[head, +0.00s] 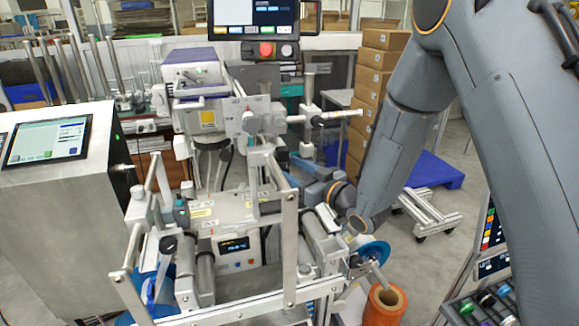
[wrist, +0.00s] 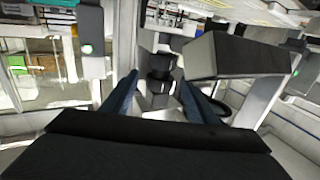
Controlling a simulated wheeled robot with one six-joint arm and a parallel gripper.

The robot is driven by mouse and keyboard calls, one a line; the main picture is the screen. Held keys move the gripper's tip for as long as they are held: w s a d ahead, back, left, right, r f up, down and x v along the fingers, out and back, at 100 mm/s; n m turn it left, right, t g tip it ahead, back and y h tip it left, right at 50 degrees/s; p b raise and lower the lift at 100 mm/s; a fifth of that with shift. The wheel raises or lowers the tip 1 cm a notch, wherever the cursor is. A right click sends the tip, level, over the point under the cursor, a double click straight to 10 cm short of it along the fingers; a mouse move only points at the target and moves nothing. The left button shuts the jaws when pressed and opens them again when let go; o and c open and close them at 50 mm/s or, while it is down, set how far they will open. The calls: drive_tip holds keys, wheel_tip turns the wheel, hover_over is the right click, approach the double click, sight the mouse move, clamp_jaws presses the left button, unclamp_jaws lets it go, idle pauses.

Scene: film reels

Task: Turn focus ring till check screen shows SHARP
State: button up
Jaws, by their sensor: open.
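My gripper (wrist: 159,80) is open, with its two dark blue fingers apart in the wrist view. A black stepped round part (wrist: 160,66), which may be the focus ring, shows between and beyond the fingertips. I cannot tell whether either finger touches it. In the head view my gripper (head: 297,170) is beside the machine's right side, partly hidden behind a metal post. The ring cannot be made out there. A small dark display (head: 234,244) with light blue text is on the machine's front; it may be the check screen, but its text is too small to read.
A grey box-shaped part (wrist: 238,55) is close to the right finger in the wrist view. Metal frame posts (head: 289,245) and rollers (head: 322,240) crowd the machine's front. A tilted console screen (head: 47,141) is at left.

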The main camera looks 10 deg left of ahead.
drive_tip(key=shift+a, duration=0.1)
drive_tip(key=c, duration=1.1)
drive_tip(key=shift+o, duration=0.2)
drive_tip(key=shift+s+a+m+t+h, duration=0.2)
drive_tip(key=shift+m+t+h, duration=0.2)
drive_tip(key=shift+m+t, duration=0.15)
drive_tip(key=shift+m+t+h, duration=0.75)
drive_tip(key=shift+t+h, duration=0.05)
drive_tip(key=shift+t, duration=0.25)
drive_tip(key=o, duration=1.1)
drive_tip(key=shift+c, duration=0.2)
